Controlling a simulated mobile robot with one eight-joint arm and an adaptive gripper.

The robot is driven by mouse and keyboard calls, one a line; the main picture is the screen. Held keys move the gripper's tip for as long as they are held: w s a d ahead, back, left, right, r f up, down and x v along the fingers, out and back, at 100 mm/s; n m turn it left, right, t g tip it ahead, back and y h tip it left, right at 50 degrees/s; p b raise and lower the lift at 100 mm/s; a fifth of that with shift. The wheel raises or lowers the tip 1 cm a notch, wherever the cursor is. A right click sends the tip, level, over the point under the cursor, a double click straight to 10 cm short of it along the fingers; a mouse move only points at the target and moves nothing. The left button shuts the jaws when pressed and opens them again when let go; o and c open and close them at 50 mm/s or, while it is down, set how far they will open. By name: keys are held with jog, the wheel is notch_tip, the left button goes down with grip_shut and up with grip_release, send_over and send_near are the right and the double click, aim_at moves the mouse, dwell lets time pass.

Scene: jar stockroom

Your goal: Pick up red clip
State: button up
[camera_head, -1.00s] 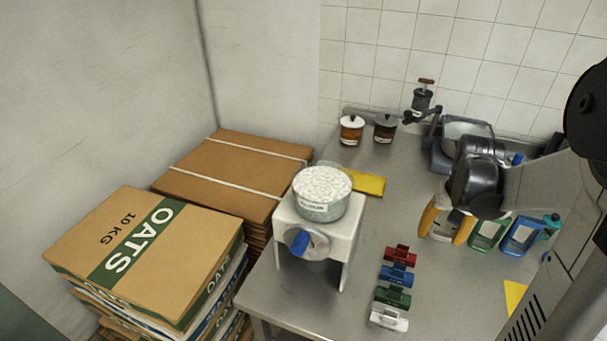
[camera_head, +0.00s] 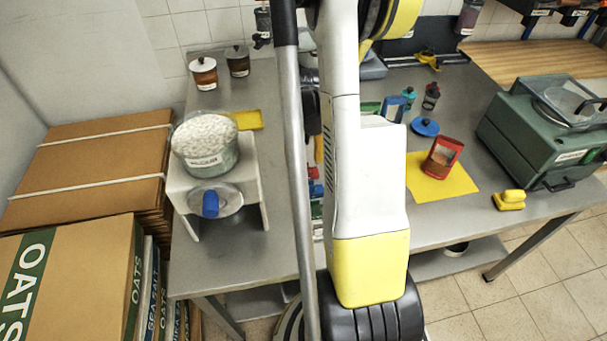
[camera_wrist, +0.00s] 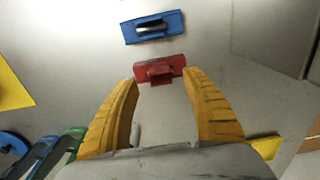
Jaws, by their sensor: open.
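The red clip (camera_wrist: 160,70) lies flat on the grey steel bench in the wrist view, just beyond and between the tips of my gripper's orange fingers. My gripper (camera_wrist: 161,79) is open, with its fingers spread and nothing held. The tips are close to the clip's near edge; contact cannot be told. In the head view only a sliver of the red clip (camera_head: 313,172) shows beside my arm, which hides most of it and nearly all of my gripper.
A blue clip (camera_wrist: 153,27) lies just beyond the red one. A white stand (camera_head: 255,188) with a jar of white pellets (camera_head: 206,160) is left of the clips. A yellow mat (camera_head: 425,183) bears a red-framed container (camera_head: 442,157). A green machine (camera_head: 520,120) stands at right.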

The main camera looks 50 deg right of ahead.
aim_at(304, 171)
notch_tip(304, 171, down, 3)
jog(key=shift+r+b, duration=0.1)
jog(key=shift+b, duration=0.25)
jog(key=c, duration=1)
jog(key=shift+o, duration=0.2)
jog(key=shift+r, duration=0.1)
